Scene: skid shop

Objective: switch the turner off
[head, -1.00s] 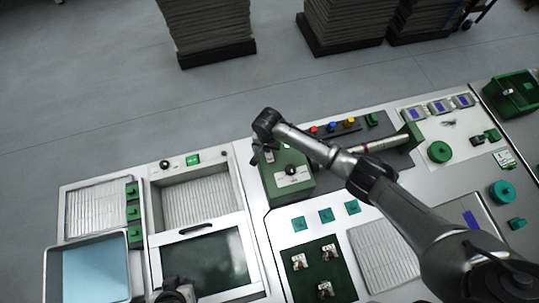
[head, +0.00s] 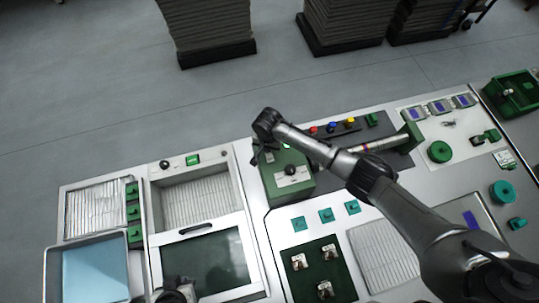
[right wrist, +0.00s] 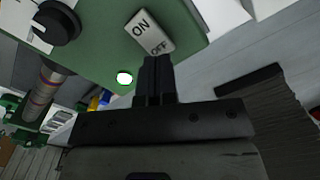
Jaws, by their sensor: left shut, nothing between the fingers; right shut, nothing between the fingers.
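The turner is a green box (head: 283,181) with a black dial on a white plate and a banded shaft (head: 384,143) to its right. In the right wrist view its white rocker switch (right wrist: 148,32) is marked ON and OFF. A round lamp (right wrist: 124,78) beside it looks bright white with a green rim. My right gripper (right wrist: 156,62) is shut and empty, its tips right at the OFF end; I cannot tell whether they touch. In the head view it (head: 258,157) is at the box's back left corner, partly hidden. My left gripper (head: 176,291) is shut at the bottom edge.
A row of coloured buttons (head: 333,127) sits behind my right arm. A glass-fronted bay (head: 208,262), a blue-lined tray (head: 95,275) and a dark green mat with metal pieces (head: 318,270) lie in front. Tall stacks (head: 205,25) stand on the floor behind.

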